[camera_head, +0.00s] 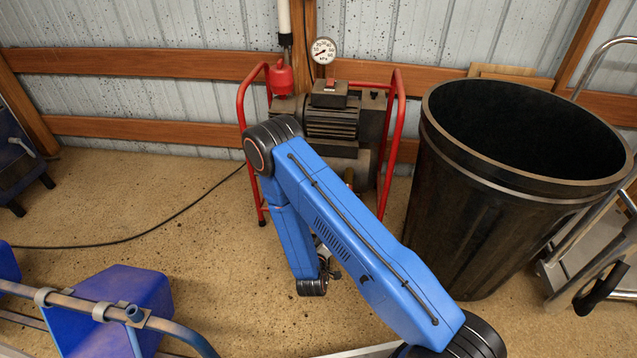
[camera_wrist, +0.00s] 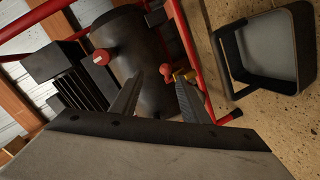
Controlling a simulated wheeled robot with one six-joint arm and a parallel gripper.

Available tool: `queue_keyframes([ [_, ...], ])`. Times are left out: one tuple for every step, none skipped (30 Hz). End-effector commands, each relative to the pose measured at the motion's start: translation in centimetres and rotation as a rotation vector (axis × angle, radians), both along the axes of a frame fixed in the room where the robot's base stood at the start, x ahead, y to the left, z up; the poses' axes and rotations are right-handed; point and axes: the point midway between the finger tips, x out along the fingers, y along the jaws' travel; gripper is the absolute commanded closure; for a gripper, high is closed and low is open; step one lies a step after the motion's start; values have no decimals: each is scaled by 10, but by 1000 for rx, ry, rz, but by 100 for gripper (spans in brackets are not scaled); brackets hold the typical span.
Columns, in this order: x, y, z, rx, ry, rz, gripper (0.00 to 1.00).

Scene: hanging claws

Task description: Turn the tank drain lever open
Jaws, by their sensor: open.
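The compressor's dark tank (camera_wrist: 135,60) lies in its red tube frame, and it also shows behind my arm in the head view (camera_head: 372,165). A small brass drain valve with a red lever (camera_wrist: 166,70) sits at the tank's end in the wrist view. My gripper (camera_wrist: 160,80) is open and empty, its two fingers pointing toward the valve. The right fingertip appears close to the valve; I cannot tell whether they touch. In the head view my arm hides most of the gripper and the lower tank.
A dark pan with a handle (camera_wrist: 234,55) lies on the floor beside the frame. A large black bin (camera_head: 455,215) stands right of the compressor. A pressure gauge (camera_head: 323,50) rises above it. The red frame tube (camera_wrist: 185,40) runs close to the valve.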

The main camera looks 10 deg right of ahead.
Motion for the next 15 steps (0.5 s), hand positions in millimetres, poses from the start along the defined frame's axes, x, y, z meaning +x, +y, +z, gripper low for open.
queue_keyframes([
  [-7,3,2,-2,2,4,58],
  [-11,5,2,-1,2,4,58],
  [-16,7,4,-1,1,3,58],
  [-19,8,4,-1,1,3,58],
  [-23,9,5,-1,1,3,58],
  [-23,9,8,8,2,-1,58],
  [-20,9,10,20,4,-5,58],
  [-18,8,11,30,9,-8,58],
  [-16,9,14,43,11,-11,58],
  [-14,9,16,54,14,-14,58],
  [-13,9,17,64,20,-16,58],
  [-11,10,19,78,23,-18,58],
  [-9,10,21,89,26,-20,58],
  [-7,10,23,101,30,-23,58],
  [-5,11,25,114,34,-26,58],
])
